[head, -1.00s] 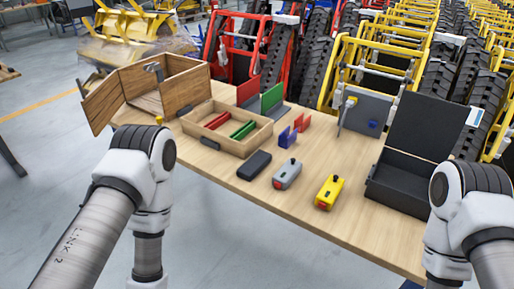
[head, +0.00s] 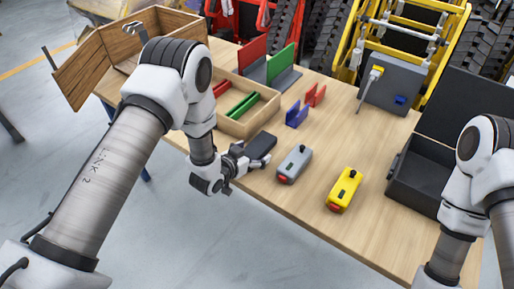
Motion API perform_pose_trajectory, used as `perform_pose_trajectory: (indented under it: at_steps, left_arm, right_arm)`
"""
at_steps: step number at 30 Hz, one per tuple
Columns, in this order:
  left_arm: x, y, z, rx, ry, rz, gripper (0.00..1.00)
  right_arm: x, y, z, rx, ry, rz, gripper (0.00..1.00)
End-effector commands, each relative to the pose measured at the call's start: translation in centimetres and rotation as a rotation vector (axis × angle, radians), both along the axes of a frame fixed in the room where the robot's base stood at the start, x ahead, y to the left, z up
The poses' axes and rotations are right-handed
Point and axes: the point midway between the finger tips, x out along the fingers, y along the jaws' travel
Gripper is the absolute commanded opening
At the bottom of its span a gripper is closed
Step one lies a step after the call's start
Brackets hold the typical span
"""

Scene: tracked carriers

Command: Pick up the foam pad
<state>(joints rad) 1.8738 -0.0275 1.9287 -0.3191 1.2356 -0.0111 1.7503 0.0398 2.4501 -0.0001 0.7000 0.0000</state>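The foam pad is the dark, flat block (head: 263,145) on the wooden table, left of the grey box. Its near-left end is partly hidden by my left gripper. My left gripper (head: 246,157) is at that end from the near-left side, low over the table's front edge. Its fingers look spread around the pad's end; I cannot tell whether they touch it. The pad appears to rest on the table. My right arm comes in at the right, and its gripper is out of view below the frame.
The grey box (head: 294,163) and yellow box (head: 344,189) stand right of the pad. Behind are a wooden tray (head: 236,127) with red and green pieces, and blue (head: 297,116) and red brackets (head: 316,95). A black open case (head: 414,178) stands at the right.

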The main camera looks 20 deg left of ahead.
Motion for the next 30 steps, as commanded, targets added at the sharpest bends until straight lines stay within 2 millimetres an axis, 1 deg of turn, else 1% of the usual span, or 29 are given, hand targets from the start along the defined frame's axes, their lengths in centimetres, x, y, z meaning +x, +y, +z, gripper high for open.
perform_pose_trajectory:
  at_steps: [5, 6, 8, 9, 11, 15, 25, 28, 30]
  left_arm:
    - [0.1, 0.0, -0.1, -0.001, 0.001, 0.0, 0.92]
    - [0.1, 0.0, -0.1, 0.0, 0.002, 0.0, 0.85]
    - [0.1, 0.0, -0.1, 0.0, 0.002, 0.0, 0.63]
    - [0.1, 0.0, -0.1, 0.0, 0.002, 0.0, 0.49]
    - [0.1, 0.0, -0.1, 0.0, 0.002, 0.001, 0.44]
    - [0.0, 0.0, -0.2, 0.0, 0.003, 0.0, 0.41]
    - [0.0, 0.0, -0.2, 0.001, 0.005, 0.0, 0.4]
    - [0.0, 0.0, 0.1, 0.001, 0.006, 0.0, 0.4]
    - [0.0, 0.0, 0.8, 0.0, 0.004, 0.0, 0.39]
  right_arm:
    - [0.0, 0.0, 0.0, 0.0, 0.0, 0.0, 0.4]
    - [0.0, 0.0, 0.0, 0.0, 0.0, 0.0, 0.4]
    - [0.0, 0.0, 0.0, 0.0, 0.0, 0.0, 0.4]
    - [0.0, 0.0, 0.0, 0.0, 0.0, 0.0, 0.4]
    - [0.0, 0.0, 0.0, 0.0, 0.0, 0.0, 0.4]
    - [0.0, 0.0, 0.0, 0.0, 0.0, 0.0, 0.4]
    - [0.0, 0.0, -0.1, 0.0, 0.0, 0.0, 0.4]
    - [0.0, 0.0, -0.1, 0.0, 0.0, 0.0, 0.4]
    - [0.0, 0.0, -0.1, 0.0, 0.0, 0.0, 0.4]
